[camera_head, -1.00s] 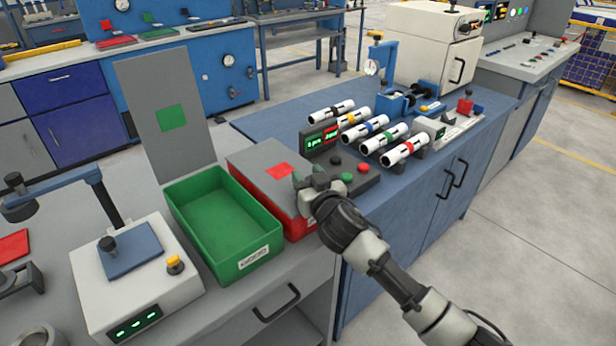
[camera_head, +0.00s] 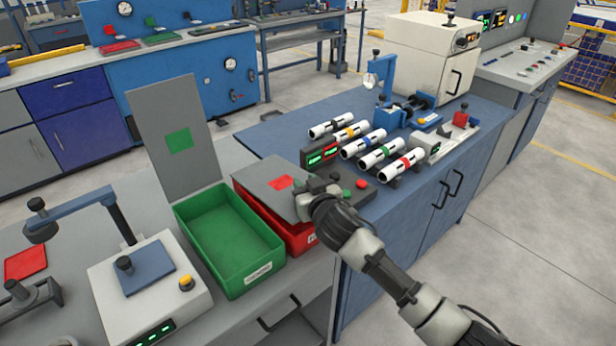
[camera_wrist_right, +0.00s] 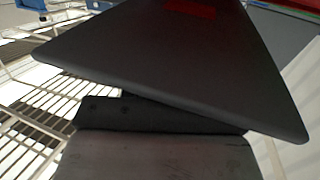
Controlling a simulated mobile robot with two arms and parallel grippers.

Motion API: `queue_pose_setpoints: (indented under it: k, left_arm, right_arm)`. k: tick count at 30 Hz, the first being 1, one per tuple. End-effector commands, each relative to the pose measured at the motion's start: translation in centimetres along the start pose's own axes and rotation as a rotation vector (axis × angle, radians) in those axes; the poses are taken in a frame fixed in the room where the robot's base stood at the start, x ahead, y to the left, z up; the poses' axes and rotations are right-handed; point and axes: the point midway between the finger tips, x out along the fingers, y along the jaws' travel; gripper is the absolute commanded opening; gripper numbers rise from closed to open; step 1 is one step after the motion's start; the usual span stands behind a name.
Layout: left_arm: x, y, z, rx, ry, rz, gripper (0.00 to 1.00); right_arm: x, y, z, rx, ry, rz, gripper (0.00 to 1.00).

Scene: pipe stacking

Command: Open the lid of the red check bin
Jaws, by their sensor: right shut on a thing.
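The red check bin (camera_head: 298,240) stands right of the green bin. Its grey lid (camera_head: 262,181), with a red square on top, is partly raised and tilted, and a gap shows red wall below its left and front edges. My right gripper (camera_head: 312,192) is shut on the lid's front right edge. In the right wrist view, the dark lid (camera_wrist_right: 190,75) fills the middle, and its edge lies against the dark gripper pad (camera_wrist_right: 150,118). The bin's inside is mostly hidden. My left gripper is not in view.
The green bin (camera_head: 182,228) is open, its lid (camera_head: 172,130) standing upright behind it. A white box with a blue pad (camera_head: 147,266) is at left. Several white pipes (camera_head: 365,143) lie on the blue bench beyond my right arm.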

Motion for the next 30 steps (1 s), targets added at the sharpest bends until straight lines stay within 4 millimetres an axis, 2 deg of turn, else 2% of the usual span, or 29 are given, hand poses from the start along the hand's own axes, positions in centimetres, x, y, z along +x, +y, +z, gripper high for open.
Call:
queue_pose_setpoints:
  k: [1, 12, 21, 30]
  left_arm:
    - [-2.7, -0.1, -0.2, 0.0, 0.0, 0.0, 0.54]
    - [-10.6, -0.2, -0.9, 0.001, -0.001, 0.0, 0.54]
    - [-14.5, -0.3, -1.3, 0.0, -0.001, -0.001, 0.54]
    - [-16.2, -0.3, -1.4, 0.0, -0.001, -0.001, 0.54]
  right_arm:
    - [-0.1, 0.0, -2.0, -0.006, -0.024, 0.0, 0.0]
    - [1.2, -0.4, -6.2, -0.064, -0.206, 0.0, 0.0]
    - [2.7, -0.9, -9.0, -0.109, -0.34, 0.0, 0.0]
    - [3.9, -1.3, -10.5, -0.139, -0.43, 0.0, 0.0]
